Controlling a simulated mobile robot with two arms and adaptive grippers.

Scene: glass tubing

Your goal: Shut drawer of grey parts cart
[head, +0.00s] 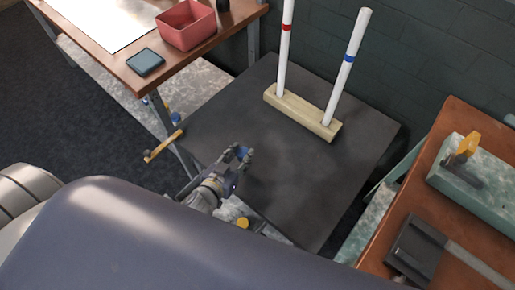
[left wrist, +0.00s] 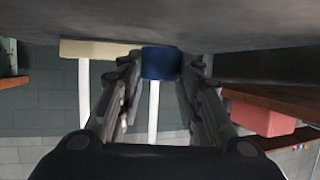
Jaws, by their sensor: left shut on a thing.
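My left gripper (head: 243,158) reaches over the near left part of a dark grey square top (head: 300,208). Its fingers are shut on a small blue cylinder (left wrist: 160,62), which sits between the fingertips in the left wrist view. In the head view a bit of blue (head: 241,153) shows between the fingers, mostly hidden by them. I cannot tell whether the cylinder touches the dark top. I cannot make out a drawer or its front in either view, nor tell whether the dark top belongs to the grey parts cart. My right gripper is not in view.
A wooden block (head: 300,112) with two upright white tubes, banded red and blue, stands at the far side of the dark top. A bench (head: 240,12) with a red bin (head: 186,25) is at left. Another bench (head: 437,123) is at right. A yellow bar (head: 163,146) juts out at left.

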